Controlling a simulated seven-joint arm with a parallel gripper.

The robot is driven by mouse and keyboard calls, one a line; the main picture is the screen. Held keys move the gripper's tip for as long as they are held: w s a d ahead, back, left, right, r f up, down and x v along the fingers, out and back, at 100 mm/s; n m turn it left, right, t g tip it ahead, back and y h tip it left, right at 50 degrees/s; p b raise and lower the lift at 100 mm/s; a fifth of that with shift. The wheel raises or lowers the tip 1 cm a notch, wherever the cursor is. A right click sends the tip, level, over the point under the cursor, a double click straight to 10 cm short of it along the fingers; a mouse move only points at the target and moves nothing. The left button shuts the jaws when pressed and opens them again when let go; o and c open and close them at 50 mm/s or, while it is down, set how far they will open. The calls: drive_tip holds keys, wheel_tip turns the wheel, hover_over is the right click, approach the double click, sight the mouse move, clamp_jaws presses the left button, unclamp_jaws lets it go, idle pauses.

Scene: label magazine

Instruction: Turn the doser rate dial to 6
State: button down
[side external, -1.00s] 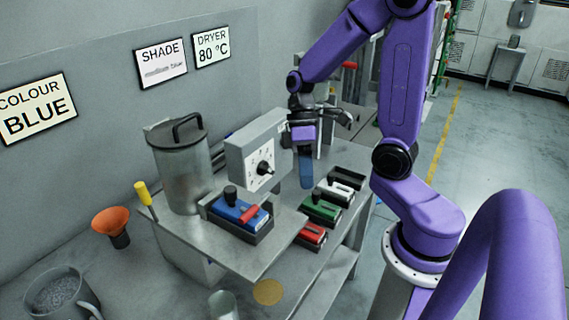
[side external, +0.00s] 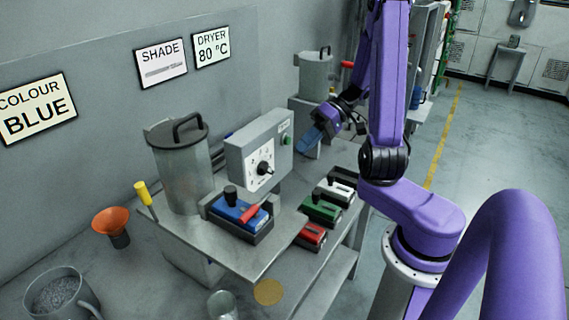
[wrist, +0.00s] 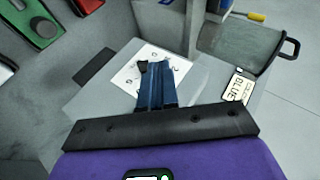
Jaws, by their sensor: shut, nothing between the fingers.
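The doser rate dial (side external: 264,168) is a black knob on the white marked face of a grey box (side external: 240,157) beside the metal canister. I cannot read its setting. My gripper (side external: 308,140), with blue fingers, is shut and empty, to the right of the box and tilted toward it, apart from the dial in the side view. In the wrist view my blue fingers (wrist: 156,88) point toward the white dial face (wrist: 133,72). They overlap it and hide part of it, and a dark bit of the knob (wrist: 145,66) shows by their tips.
A lidded metal canister (side external: 181,165) stands left of the box. A blue cartridge (side external: 235,210) sits in a holder in front, with green (side external: 322,210), white and red ones to the right. An orange funnel (side external: 111,222) stands at the left.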

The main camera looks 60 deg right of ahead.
sight(266, 169)
drive_tip(key=s+d+m+t+h, duration=0.2)
drive_tip(key=d+m+t, duration=0.1)
drive_tip(key=d+t, duration=0.3)
drive_tip(key=s+a+f+x, duration=0.1)
drive_tip(key=s+f+x, duration=0.1)
drive_tip(key=x, duration=1)
drive_tip(key=shift+w+f+g, duration=0.15)
drive_tip(key=shift+w+g, duration=0.1)
drive_tip(key=shift+g, duration=0.15)
drive_tip(key=shift+a+f+m+y, duration=0.1)
drive_tip(key=shift+m+y, duration=0.2)
drive_tip(key=shift+y, duration=0.1)
drive_tip(key=shift+f+m+t+y, duration=0.2)
drive_tip(key=shift+m+t+y, duration=0.2)
drive_tip(key=shift+m+y, duration=0.15)
